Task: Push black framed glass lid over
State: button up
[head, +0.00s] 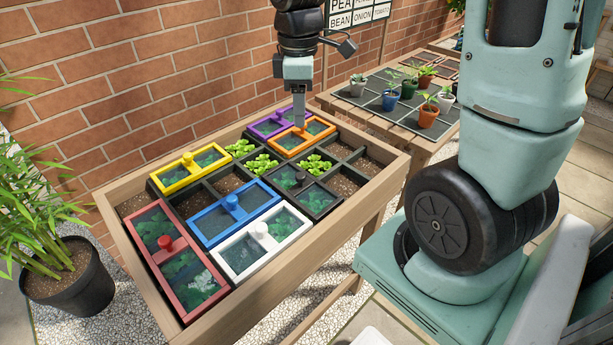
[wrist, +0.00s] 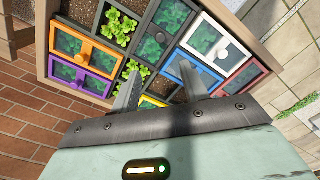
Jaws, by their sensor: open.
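The black framed glass lid (head: 318,199) lies on the planter box, right of the blue lid, with a dark knob (head: 300,177) at its middle. Green leaves show through its glass panes. It also shows near the top of the wrist view (wrist: 153,50). My gripper (head: 299,124) points down in front of the orange lid in the head view, farther back than the black lid and apart from it. In the wrist view its two fingers (wrist: 158,88) are spread with nothing between them.
Around it lie orange (head: 287,142), purple (head: 264,127), yellow (head: 175,179), blue (head: 212,224), white (head: 240,257) and red (head: 165,270) framed lids. Open cells with lettuce (head: 262,164) and soil (head: 345,187) adjoin the black lid. A table with potted seedlings (head: 428,117) stands behind right.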

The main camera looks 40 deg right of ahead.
aim_at(300, 174)
notch_tip(300, 174, down, 17)
jog(key=shift+b, duration=0.9)
grip_shut()
